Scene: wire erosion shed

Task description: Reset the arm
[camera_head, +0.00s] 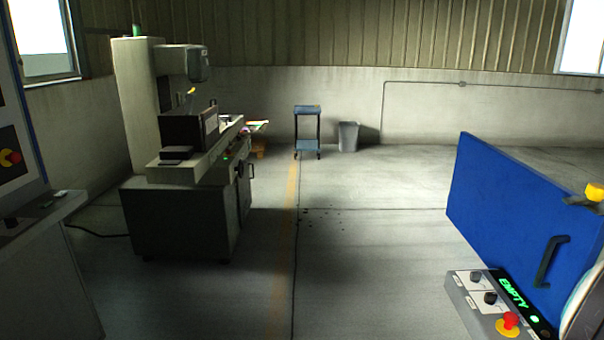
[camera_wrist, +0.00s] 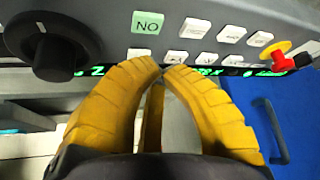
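My gripper (camera_wrist: 162,68) shows in the wrist view with two curved, ribbed yellow fingers. Their tips come together, and I see nothing held between them. A grey control panel (camera_wrist: 195,12) lies just beyond the tips, with a green NO key (camera_wrist: 148,22), several white keys and a black knob (camera_wrist: 52,48). I cannot tell whether the tips touch the panel. In the head view I cannot make out my gripper with certainty; a yellow part (camera_head: 595,191) on a dark bracket shows at the right edge.
A blue panel (camera_head: 520,215) with a dark handle stands at the right, above a control box (camera_head: 470,300) showing EMPTY and a red button (camera_head: 509,321). A grey machine (camera_head: 185,215) stands left. A blue cart (camera_head: 307,130) and grey bin (camera_head: 348,136) stand behind.

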